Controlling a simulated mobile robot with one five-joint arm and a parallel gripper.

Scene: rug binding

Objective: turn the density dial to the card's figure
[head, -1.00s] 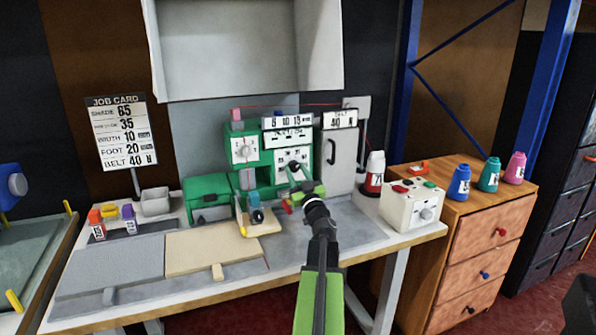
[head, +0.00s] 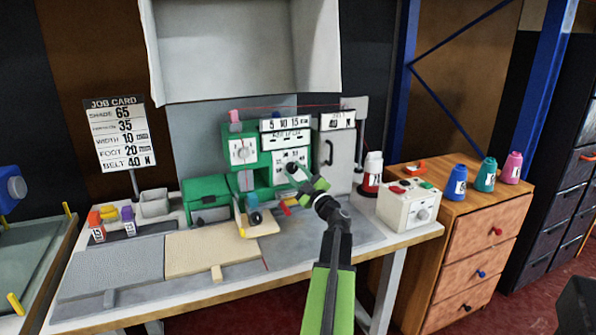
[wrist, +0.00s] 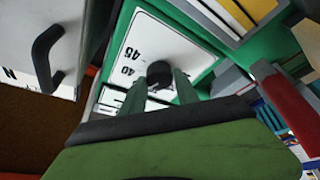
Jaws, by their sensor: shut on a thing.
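The density dial is a dark round knob (wrist: 158,69) in the wrist view, on a white scale plate (wrist: 136,62) where 40 and 45 can be read. My gripper (wrist: 170,88) is shut on the knob, one green finger on each side. In the head view my gripper (head: 300,175) reaches the lower dial plate of the green machine (head: 264,150) and hides much of it. The knob's pointer is not clear. The job card (head: 121,134) stands at the left; its second row, with a blurred label, reads 35.
A grey cabinet with a handle (head: 338,155) adjoins the machine.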

